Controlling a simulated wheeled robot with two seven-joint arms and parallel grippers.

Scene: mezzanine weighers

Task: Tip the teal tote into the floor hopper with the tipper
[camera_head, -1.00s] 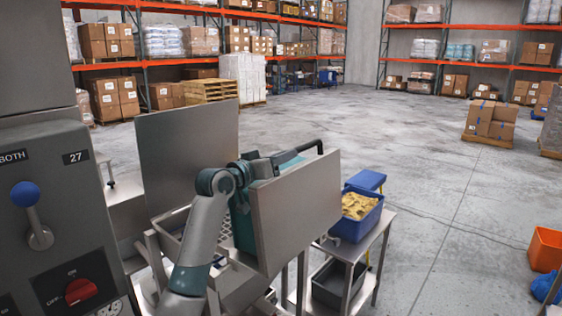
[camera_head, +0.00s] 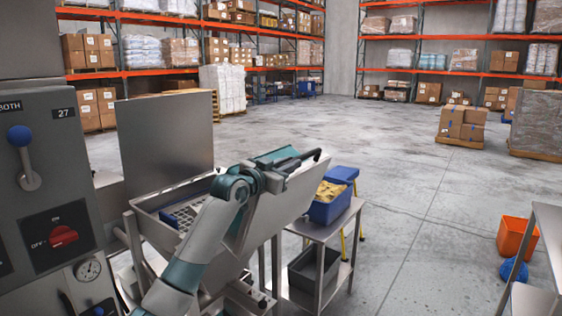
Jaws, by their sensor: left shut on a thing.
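The steel tipper (camera_head: 278,205) stands in front of me in the head view, its plate leaning. A dark bar-like handle (camera_head: 308,158) runs along its upper edge. My left gripper (camera_head: 268,172) is at this handle and appears shut on it; my arm hides part of the plate. A teal strip (camera_head: 277,153) shows behind the handle; I cannot tell whether it is the teal tote. The rest of the tote is hidden. A steel hopper with a grate (camera_head: 187,214) lies left of the plate, below an upright steel panel (camera_head: 166,143). My right gripper is not in view.
A grey control cabinet (camera_head: 85,165) with a blue-knobbed lever (camera_head: 20,136) and red switch (camera_head: 63,236) stands close at left. A steel cart (camera_head: 322,232) right of the tipper holds a blue bin (camera_head: 329,207). An orange bin (camera_head: 516,238) stands at right. The middle floor is clear.

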